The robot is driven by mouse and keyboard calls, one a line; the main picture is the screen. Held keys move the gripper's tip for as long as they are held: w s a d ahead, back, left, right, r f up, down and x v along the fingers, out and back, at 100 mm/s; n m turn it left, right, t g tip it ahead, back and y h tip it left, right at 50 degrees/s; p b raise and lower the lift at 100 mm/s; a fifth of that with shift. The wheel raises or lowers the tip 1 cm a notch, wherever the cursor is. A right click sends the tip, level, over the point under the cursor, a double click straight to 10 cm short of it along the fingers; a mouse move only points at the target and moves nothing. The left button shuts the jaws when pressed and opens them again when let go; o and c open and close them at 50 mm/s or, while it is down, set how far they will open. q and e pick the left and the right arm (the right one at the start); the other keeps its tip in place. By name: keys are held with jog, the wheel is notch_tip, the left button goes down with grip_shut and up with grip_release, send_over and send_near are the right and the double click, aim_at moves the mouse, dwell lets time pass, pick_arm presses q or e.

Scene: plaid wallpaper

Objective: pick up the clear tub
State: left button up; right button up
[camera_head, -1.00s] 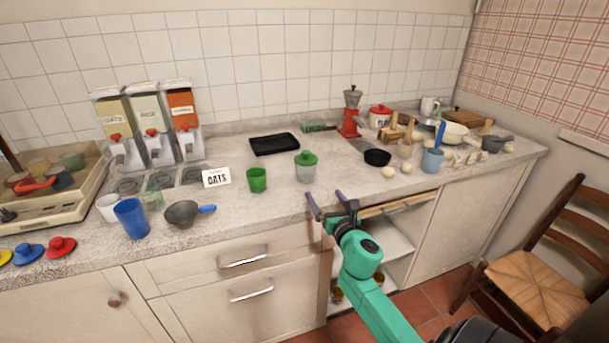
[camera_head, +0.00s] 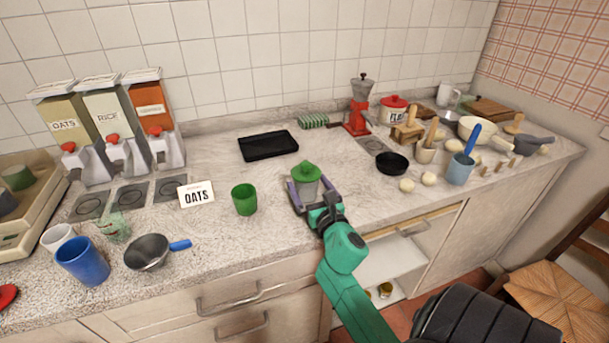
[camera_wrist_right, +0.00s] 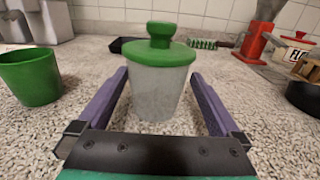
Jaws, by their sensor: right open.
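The clear tub (camera_head: 306,188) is a frosted see-through pot with a green knobbed lid. It stands upright on the counter near the front edge. My right gripper (camera_head: 310,183) is open, with one purple finger on each side of the tub. In the right wrist view the tub (camera_wrist_right: 157,95) stands between the two fingers of the gripper (camera_wrist_right: 160,78), with a visible gap on each side. My left gripper is not in view.
A black tray (camera_head: 268,146) lies behind. The counter just behind the tub is clear.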

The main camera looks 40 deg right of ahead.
jog(key=shift+w+d+f, duration=0.15)
jog(key=shift+w+f, duration=0.05)
jog(key=shift+w, duration=0.2)
jog(key=shift+s+a+r, duration=0.5)
jog(key=shift+s+r, duration=0.05)
jog(key=shift+s, duration=0.1)
jog(key=c, duration=1.1)
jog(key=shift+w+d+f, duration=0.15)
jog(key=shift+c, duration=0.4)
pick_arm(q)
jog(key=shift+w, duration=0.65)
